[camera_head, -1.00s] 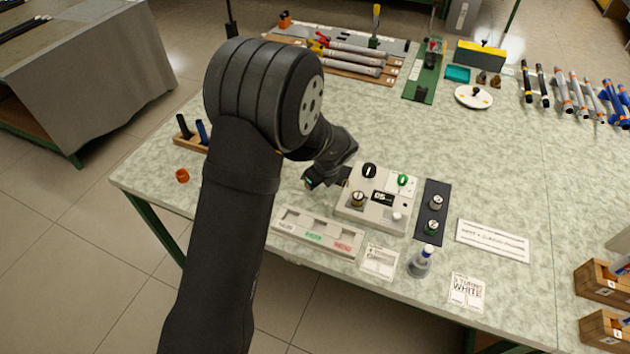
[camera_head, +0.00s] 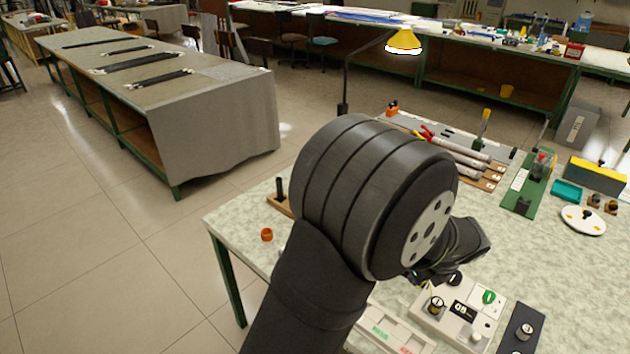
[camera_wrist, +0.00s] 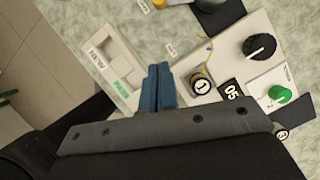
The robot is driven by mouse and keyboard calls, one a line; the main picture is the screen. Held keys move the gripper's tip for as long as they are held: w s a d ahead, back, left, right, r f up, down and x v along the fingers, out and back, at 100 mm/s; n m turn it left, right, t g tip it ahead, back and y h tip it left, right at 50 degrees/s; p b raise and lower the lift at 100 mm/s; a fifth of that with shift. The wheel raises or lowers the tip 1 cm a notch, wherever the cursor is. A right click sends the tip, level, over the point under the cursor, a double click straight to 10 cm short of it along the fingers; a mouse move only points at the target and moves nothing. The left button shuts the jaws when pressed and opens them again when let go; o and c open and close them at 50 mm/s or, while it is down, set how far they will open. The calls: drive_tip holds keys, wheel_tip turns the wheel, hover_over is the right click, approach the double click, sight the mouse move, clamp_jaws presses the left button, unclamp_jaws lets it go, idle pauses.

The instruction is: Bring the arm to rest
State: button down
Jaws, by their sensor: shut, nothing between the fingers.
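My arm fills the middle of the head view, and its wrist bends down to the right over the bench. In the wrist view my gripper (camera_wrist: 158,88) shows two blue fingers pressed together, with nothing between them. The fingertips are over or beside the edge of a white control box (camera_head: 462,312), close to its round dial marked 1 (camera_wrist: 202,84). The box has a black knob (camera_wrist: 260,46), a green knob (camera_wrist: 280,94) and a small dark display. In the head view the fingers are mostly hidden behind my wrist.
A pale labelled tray (camera_head: 392,328) lies left of the box. A dark plate with knobs (camera_head: 522,332) lies to its right. Silver rods (camera_head: 462,158) lie in a rack behind. A yellow lamp (camera_head: 403,41) stands farther back.

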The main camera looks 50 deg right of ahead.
drive_tip(key=x, duration=0.8)
drive_tip(key=shift+w+d+f, duration=0.1)
drive_tip(key=shift+d+f, duration=0.05)
drive_tip(key=shift+f, duration=0.1)
drive_tip(key=w+d, duration=0.1)
drive_tip(key=w, duration=0.1)
drive_tip(key=w+d+f, duration=0.1)
drive_tip(key=shift+w+f, duration=0.2)
drive_tip(key=shift+w, duration=0.2)
drive_tip(key=shift+s, duration=0.3)
drive_tip(key=shift+w+a, duration=0.1)
